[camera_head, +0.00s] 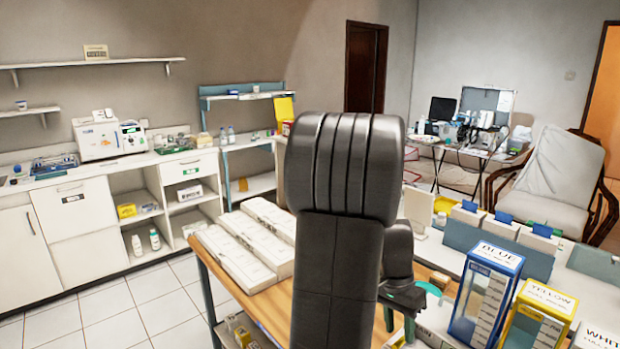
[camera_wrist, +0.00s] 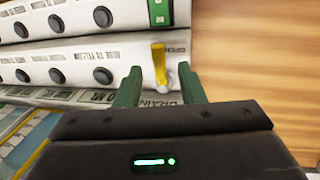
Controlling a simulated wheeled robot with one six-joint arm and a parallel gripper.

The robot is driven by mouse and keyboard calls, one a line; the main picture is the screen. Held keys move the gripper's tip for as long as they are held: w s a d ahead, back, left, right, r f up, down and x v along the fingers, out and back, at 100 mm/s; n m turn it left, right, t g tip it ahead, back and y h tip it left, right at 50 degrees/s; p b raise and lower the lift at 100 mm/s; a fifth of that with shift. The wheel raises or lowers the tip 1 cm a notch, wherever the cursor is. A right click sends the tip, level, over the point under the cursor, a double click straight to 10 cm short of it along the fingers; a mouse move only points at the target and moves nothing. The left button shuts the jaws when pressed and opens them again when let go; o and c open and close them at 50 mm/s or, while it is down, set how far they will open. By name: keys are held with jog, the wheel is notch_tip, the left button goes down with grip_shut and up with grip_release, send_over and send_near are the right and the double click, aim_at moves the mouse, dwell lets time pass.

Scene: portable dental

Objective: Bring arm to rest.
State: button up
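My gripper (camera_wrist: 160,68) shows two green fingers standing apart in the wrist view, with nothing held between them. A yellow lever (camera_wrist: 159,62) on a white unit (camera_wrist: 100,70) shows in the gap beyond the fingertips; I cannot tell its distance, but no grip on it shows. In the head view my black arm rises in the middle of the picture and is raised over the wooden table (camera_head: 262,312). The arm hides most of my gripper there.
Long white units (camera_head: 240,255) lie on the table's left part. A blue-labelled box (camera_head: 485,295) and a yellow-labelled box (camera_head: 535,315) stand close to the arm's right. A white counter (camera_head: 95,210) runs along the left wall. The tiled floor (camera_head: 110,315) at left is clear.

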jog(key=shift+s+d+f, duration=0.1)
jog(key=shift+s+f, duration=0.15)
jog(key=shift+f, duration=0.8)
jog(key=shift+s+d+n, duration=0.15)
jog(key=shift+n, duration=0.5)
jog(key=shift+s+d+n, duration=0.15)
jog(key=shift+n, duration=0.5)
jog(key=shift+r, duration=0.1)
